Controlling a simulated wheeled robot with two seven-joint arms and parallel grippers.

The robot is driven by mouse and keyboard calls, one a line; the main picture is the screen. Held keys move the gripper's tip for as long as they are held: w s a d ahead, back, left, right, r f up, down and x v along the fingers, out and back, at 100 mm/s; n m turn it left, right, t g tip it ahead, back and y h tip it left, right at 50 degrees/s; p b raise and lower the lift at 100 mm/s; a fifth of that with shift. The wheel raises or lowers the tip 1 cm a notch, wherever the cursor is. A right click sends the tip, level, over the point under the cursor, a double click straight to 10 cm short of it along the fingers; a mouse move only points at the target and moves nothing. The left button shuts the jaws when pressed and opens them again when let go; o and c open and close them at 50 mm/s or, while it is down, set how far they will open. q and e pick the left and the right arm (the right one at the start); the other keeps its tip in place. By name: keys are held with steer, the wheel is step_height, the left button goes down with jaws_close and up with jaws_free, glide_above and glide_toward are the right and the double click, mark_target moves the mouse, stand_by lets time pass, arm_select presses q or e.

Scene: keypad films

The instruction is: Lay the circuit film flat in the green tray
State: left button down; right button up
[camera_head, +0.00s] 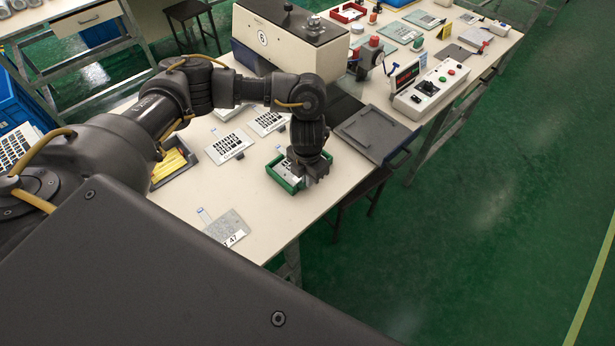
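The green tray (283,182) is on the pale table near its right front edge. Something light with dark marks shows inside it, partly hidden by my gripper. My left gripper (308,176) points down over the tray's right part; its fingers are small and dark, and I cannot tell whether they are open or hold anything. A grey see-through film (228,227) with a pale tail and a printed white label lies flat on the table, nearer the front. My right gripper is not in view.
A yellow stack (172,165) is at left. A dark flat plate (374,134), a big machine (290,38) and a control box (431,88) stand beyond.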

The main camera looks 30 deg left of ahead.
arm_select(q)
steer(key=shift+f+b, duration=0.35)
steer(key=shift+f, duration=0.05)
stand_by(0.4)
steer(key=c, duration=1.6)
jaws_free()
steer(key=shift+o, duration=0.2)
step_height(320, 180, up, 11)
steer(key=shift+s+f, duration=0.1)
steer(key=shift+f, duration=0.05)
